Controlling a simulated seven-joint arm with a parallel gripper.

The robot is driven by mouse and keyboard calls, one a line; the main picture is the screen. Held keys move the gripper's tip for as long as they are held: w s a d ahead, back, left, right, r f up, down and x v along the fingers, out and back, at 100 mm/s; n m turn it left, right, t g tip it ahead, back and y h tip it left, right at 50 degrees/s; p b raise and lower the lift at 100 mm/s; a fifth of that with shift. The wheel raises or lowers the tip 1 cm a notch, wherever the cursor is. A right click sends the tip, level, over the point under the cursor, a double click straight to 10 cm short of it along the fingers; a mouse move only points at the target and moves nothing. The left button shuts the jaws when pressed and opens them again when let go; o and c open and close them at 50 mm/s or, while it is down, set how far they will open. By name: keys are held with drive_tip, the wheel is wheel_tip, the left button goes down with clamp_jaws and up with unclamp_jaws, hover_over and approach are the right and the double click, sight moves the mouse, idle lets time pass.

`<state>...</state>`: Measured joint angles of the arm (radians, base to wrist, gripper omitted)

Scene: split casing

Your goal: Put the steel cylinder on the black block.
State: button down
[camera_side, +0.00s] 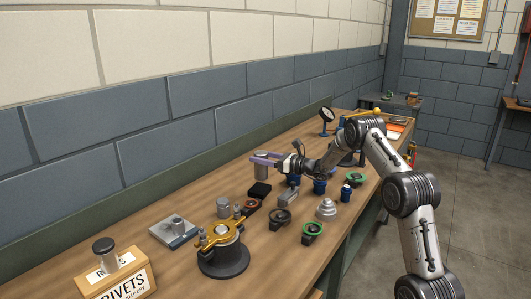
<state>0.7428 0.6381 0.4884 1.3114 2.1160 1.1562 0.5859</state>
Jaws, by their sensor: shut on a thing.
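The steel cylinder (261,172) is upright between the purple fingers of my gripper (263,159), which is shut on it. The black block (260,190) is on the wooden bench just below the cylinder in the picture. The cylinder's lower end is close to the block's top; I cannot tell whether they touch. My arm reaches in from the right.
A casing with a gold top (224,236) stands nearer on the bench. A grey plate (174,231) and a rivets box (120,279) are left of it.

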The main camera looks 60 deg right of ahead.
sight(259, 167)
drive_tip(key=shift+w+d+f, duration=0.25)
drive_tip(key=shift+w, duration=0.15)
drive_tip(key=shift+w+d+f, duration=0.2)
drive_tip(key=shift+w, duration=0.2)
drive_tip(key=shift+f, duration=1.55)
drive_tip(key=shift+c, duration=2.3)
unclamp_jaws()
drive_tip(key=shift+s+a+f, duration=0.1)
drive_tip(key=shift+s+f, duration=0.05)
drive_tip(key=shift+f, duration=0.4)
drive_tip(key=o, duration=0.3)
drive_tip(key=shift+o, duration=0.2)
drive_tip(key=shift+r, duration=0.1)
